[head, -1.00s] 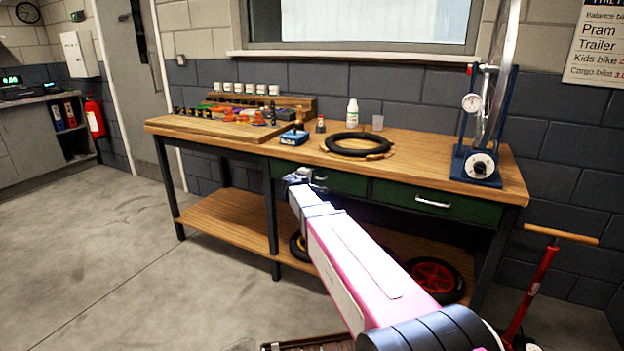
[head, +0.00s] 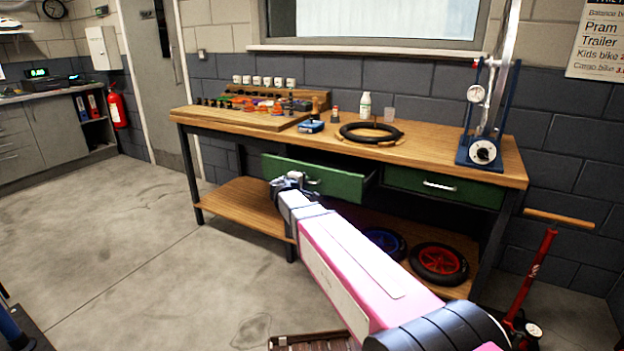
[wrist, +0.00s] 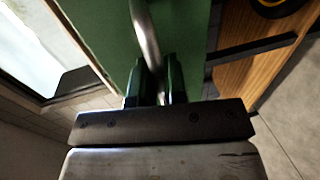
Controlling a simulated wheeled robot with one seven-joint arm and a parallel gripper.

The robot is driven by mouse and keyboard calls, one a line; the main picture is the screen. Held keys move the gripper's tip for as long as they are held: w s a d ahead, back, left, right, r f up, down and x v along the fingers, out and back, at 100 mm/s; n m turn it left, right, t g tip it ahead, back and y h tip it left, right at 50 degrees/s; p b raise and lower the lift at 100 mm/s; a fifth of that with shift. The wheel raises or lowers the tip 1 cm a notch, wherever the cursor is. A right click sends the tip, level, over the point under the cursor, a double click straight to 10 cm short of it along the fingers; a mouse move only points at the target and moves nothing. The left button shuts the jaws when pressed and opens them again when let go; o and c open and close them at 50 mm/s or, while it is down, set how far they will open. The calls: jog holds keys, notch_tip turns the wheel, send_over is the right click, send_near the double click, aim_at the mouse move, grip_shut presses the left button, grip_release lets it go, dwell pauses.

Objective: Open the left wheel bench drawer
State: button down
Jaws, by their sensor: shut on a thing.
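The left wheel bench drawer (head: 338,184) is green and stands pulled out from under the wooden bench top, with a dark gap behind its front. My gripper (head: 294,180) is at the drawer's front, over its metal handle. In the wrist view my gripper (wrist: 158,88) has its two fingers shut on the curved metal handle (wrist: 145,32), against the green drawer front (wrist: 98,32). The drawer's inside is mostly hidden in the head view. The right drawer (head: 443,186) is green with a silver handle and is closed.
The bench top (head: 440,148) holds a black tyre (head: 370,133), a white bottle (head: 365,106) and a blue wheel stand (head: 483,150). Wheels lie on the lower shelf (head: 240,203), one with a red hub (head: 439,262). The floor left of the bench is clear. A red pump (head: 537,270) stands at right.

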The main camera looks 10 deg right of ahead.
jog(key=f+v, duration=0.2)
jog(key=v, duration=0.9)
jog(key=shift+s+a, duration=0.25)
jog(key=shift+s, duration=0.05)
jog(key=shift+f, duration=0.15)
jog(key=c, duration=1.2)
grip_release()
jog(key=v, duration=1)
jog(key=shift+s+a, duration=0.2)
jog(key=shift+s, duration=0.15)
